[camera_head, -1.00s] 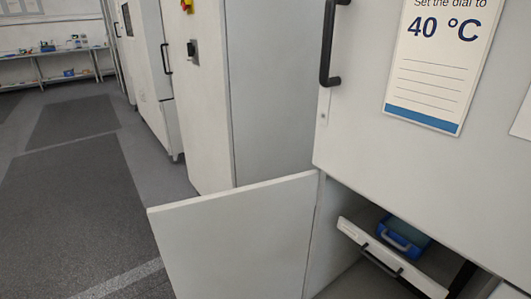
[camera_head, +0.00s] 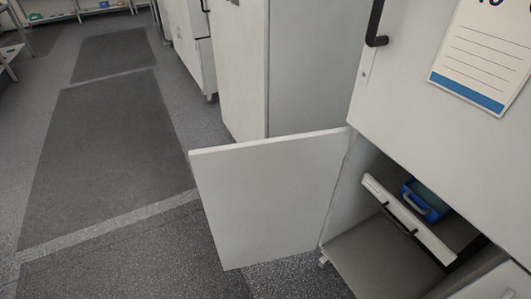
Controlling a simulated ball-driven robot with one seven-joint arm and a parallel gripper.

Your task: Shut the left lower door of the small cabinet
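The left lower door (camera_head: 268,200) of the small cabinet is a plain white panel. It stands wide open, swung out to the left from its hinge edge near the cabinet's left side. The cabinet's upper front (camera_head: 425,125) is white, with a black bar handle (camera_head: 376,25) at its top left. Inside the open lower compartment, a drawer (camera_head: 408,222) with a dark handle shows, and a blue case (camera_head: 424,203) sits in it. The compartment floor (camera_head: 375,262) below is bare. My gripper is not in view.
Dark floor mats (camera_head: 105,150) lie on open grey floor to the left. A tall white cabinet (camera_head: 240,75) stands behind the open door. Shelves with small items line the far wall. A paper sign (camera_head: 485,60) is on the cabinet front.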

